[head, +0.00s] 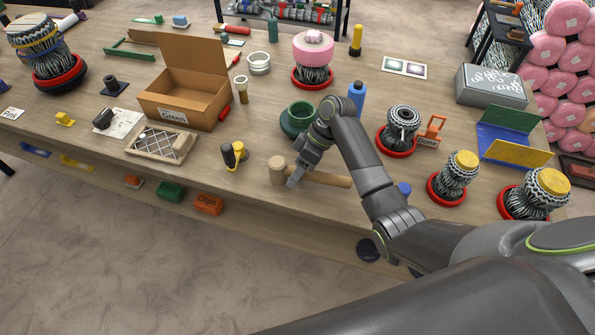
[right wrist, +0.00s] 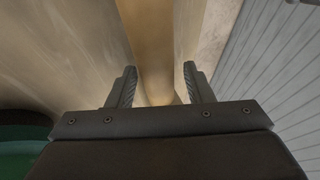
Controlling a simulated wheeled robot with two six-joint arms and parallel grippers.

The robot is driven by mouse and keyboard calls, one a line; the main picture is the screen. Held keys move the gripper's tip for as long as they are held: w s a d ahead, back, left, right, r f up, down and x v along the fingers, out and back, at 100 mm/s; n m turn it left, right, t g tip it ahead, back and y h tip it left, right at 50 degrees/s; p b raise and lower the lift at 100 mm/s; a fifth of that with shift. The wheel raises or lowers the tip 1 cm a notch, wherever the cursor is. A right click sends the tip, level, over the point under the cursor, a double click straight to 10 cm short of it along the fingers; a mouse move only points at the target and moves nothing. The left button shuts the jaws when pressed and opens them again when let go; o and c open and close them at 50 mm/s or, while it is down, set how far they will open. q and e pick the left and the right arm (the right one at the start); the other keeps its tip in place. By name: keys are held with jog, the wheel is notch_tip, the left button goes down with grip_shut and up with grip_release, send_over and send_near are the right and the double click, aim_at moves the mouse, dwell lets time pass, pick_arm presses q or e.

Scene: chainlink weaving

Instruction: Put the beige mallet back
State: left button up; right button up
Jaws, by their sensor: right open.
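The beige mallet (head: 325,179) lies on the workbench near its front edge, its head (head: 277,170) to the left and its handle pointing right. My right gripper (head: 295,176) is down at the mallet, just right of the head, and hides part of the handle. In the right wrist view the mallet's tan handle (right wrist: 158,60) runs between the two fingers of the gripper (right wrist: 160,88). The jaws are open, with a gap on each side of the handle. My left gripper is out of view.
A black-and-yellow tool (head: 233,156) stands left of the mallet. A green dish (head: 293,124) and a blue bottle (head: 357,94) stand behind it. Woven pieces on red rings (head: 396,143) stand to the right. The bench's front edge is close.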

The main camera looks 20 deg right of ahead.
jog(key=p+v, duration=0.4)
jog(key=v, duration=1.3)
jog(key=shift+w+d, duration=0.25)
jog(key=shift+d, duration=0.15)
jog(key=shift+s+f, duration=0.1)
jog(key=shift+f, duration=0.1)
